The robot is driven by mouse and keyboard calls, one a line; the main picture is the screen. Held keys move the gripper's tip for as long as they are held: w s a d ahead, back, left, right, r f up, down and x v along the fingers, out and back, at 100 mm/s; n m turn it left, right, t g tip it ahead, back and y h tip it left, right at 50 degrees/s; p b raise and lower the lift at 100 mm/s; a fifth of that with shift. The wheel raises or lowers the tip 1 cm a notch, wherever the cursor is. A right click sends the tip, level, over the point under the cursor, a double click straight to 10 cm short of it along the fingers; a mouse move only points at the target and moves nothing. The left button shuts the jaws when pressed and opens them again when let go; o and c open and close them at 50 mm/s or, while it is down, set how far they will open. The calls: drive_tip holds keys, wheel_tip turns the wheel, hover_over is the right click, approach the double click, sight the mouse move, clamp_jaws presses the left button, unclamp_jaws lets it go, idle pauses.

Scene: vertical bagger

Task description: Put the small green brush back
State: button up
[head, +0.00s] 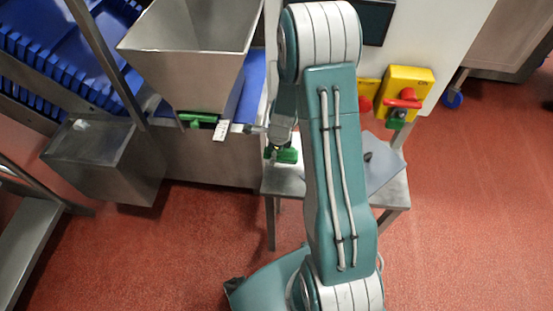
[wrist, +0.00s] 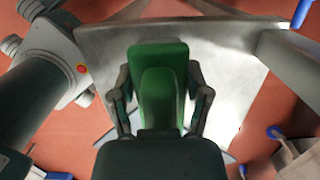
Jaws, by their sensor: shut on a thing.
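The small green brush (wrist: 158,60) is between the two fingers of my gripper (wrist: 161,98) in the wrist view. The fingers are shut on its sides. In the head view the brush (head: 287,155) shows as a small green piece below my gripper (head: 281,140), left of my arm. It is over the left part of a small steel table (head: 395,194), which also fills the back of the wrist view (wrist: 235,55). I cannot tell whether the brush touches the table. My forearm hides part of the table.
A steel hopper (head: 190,45) with a green piece (head: 197,119) and white tag below it stands left. A yellow box with a red knob (head: 404,92) is right; another green piece (head: 396,121) hangs below it. A grey sheet (head: 383,168) lies on the table. Red floor is clear at right.

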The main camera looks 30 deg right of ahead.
drive_tip(key=f, duration=0.4)
drive_tip(key=shift+d, duration=0.25)
drive_tip(key=shift+w+d+f, duration=0.1)
drive_tip(key=shift+d, duration=0.15)
drive_tip(key=o, duration=1.3)
drive_tip(key=shift+a+f, duration=0.1)
